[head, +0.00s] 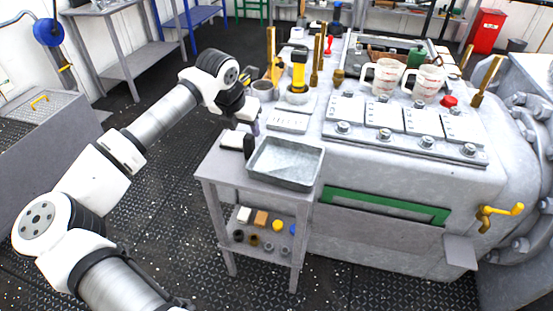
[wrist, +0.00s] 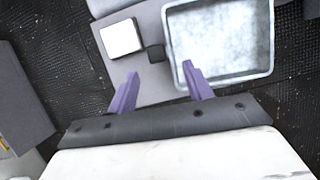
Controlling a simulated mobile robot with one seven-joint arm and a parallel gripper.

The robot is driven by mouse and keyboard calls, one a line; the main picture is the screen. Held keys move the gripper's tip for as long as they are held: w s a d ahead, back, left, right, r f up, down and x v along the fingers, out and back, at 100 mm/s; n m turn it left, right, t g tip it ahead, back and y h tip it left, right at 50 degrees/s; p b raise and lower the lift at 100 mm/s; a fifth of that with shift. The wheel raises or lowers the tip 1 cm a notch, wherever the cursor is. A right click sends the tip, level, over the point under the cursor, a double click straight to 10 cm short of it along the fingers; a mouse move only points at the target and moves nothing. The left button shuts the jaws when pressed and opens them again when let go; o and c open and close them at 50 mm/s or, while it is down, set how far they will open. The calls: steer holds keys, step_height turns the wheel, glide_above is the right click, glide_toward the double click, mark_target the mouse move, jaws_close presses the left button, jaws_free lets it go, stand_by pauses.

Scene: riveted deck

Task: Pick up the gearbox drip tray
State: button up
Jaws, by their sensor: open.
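The gearbox drip tray looks to be the shallow grey metal tray (head: 286,179) on top of a small grey side table (head: 214,166), beside the big grey machine. In the wrist view the tray (wrist: 222,84) fills the upper right, with its pale inside empty. My gripper (wrist: 160,88) has two purple fingers spread apart with nothing between them. The right finger appears over or close to the tray's lower left edge; I cannot tell whether it touches. In the head view my gripper (head: 252,124) is behind and left of the tray, partly hidden by my arm.
A white block (wrist: 121,38) and a small black block (wrist: 156,53) sit left of the tray. The table's lower shelf holds several small items. The machine (head: 415,175) stands close on the right, with measuring mugs (head: 383,78) on top. Open floor (head: 170,190) lies left.

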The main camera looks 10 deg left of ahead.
mark_target(248, 137)
steer(key=shift+w+p+x, duration=0.1)
steer(key=shift+p+x, duration=0.3)
steer(key=shift+x, duration=1.55)
steer(key=shift+w+p+x, duration=0.15)
steer(key=shift+p+x, duration=0.25)
steer(key=shift+x, duration=1.6)
steer(key=shift+a+r, duration=0.15)
steer(key=shift+a, duration=0.05)
jaws_close()
